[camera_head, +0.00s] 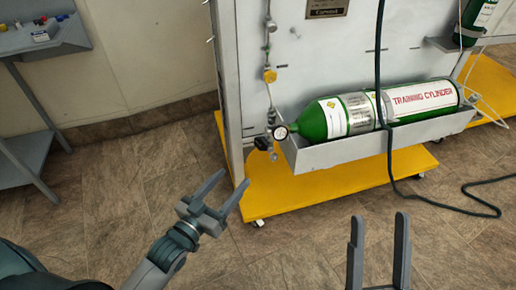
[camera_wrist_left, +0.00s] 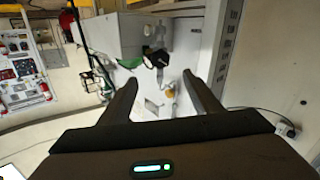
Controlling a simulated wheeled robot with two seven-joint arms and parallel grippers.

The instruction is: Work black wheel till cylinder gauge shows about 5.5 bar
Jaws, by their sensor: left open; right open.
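The green training cylinder (camera_head: 325,117) lies on its side in a grey tray (camera_head: 430,128) on the panel stand. A small round gauge (camera_head: 281,132) with a white face sits by its neck, at the tray's left end; its reading is too small to tell. The black wheel (camera_head: 262,143) is just left of and below the gauge. My left gripper (camera_head: 235,177) is open and empty, below and left of the wheel, apart from it. In the left wrist view a dark part (camera_wrist_left: 155,60) shows beyond the open fingers. My right gripper (camera_head: 380,216) is open and empty in front of the stand.
A yellow knob (camera_head: 270,75) sits on the thin pipe above the gauge. A black hose (camera_head: 380,60) hangs before the cylinder and runs along the floor. The stand has a yellow base (camera_head: 330,180) on castors. A grey bench (camera_head: 45,45) is at far left.

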